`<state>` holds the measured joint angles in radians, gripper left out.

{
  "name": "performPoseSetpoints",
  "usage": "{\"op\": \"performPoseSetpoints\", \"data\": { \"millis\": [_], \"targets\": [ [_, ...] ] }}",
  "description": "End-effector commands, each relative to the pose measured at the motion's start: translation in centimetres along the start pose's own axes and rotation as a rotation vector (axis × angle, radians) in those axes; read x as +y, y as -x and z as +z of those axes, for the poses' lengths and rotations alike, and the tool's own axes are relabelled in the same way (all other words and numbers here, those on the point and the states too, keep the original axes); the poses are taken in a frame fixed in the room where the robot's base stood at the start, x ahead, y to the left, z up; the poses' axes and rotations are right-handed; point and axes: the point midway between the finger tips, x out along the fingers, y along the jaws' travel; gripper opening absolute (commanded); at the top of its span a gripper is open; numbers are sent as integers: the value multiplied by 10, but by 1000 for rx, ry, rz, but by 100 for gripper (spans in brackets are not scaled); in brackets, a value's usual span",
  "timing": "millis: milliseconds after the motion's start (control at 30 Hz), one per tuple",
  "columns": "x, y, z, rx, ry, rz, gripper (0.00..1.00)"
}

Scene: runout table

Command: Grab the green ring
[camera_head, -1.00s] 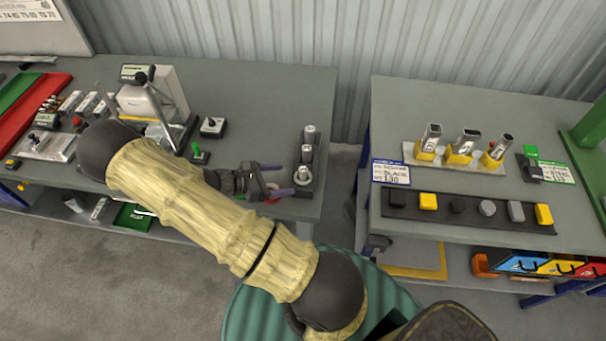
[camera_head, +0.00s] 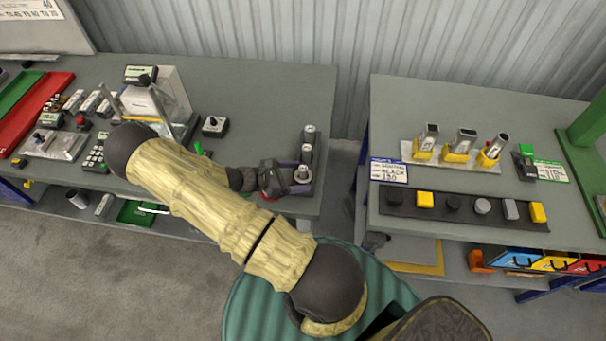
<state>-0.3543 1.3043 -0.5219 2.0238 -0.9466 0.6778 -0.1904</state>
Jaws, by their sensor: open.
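I cannot make out a green ring on the left table (camera_head: 240,90); my arm hides part of that table. A small green piece (camera_head: 199,148) shows just above my forearm, mostly covered, and its shape is unclear. My gripper (camera_head: 294,177) is open at the table's front right, its fingers pointing right. They are at the front of a dark rack (camera_head: 309,160) with several grey cylindrical pieces. The front piece (camera_head: 302,174) is close to the fingertips; I cannot tell whether they touch. A red bit (camera_head: 266,198) shows beside the gripper.
A black-knobbed box (camera_head: 215,126) and a press-like device (camera_head: 155,100) stand left of the gripper. The right table (camera_head: 450,105) holds tilted metal tubes (camera_head: 465,140) and a dark strip (camera_head: 460,208) of knobs. A gap separates the tables.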

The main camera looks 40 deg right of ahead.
Motion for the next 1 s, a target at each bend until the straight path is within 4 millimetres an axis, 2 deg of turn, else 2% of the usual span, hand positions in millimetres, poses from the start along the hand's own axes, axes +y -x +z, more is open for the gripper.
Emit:
{"op": "performPoseSetpoints", "data": {
  "millis": [367, 400, 600, 700, 1000],
  "targets": [
    [0, 0, 0, 0, 0, 0, 74],
    [0, 0, 0, 0, 0, 0, 72],
    [0, 0, 0, 0, 0, 0, 33],
    [0, 0, 0, -1, 0, 0, 18],
    [0, 2, 3, -1, 0, 0, 18]
  ]
}}
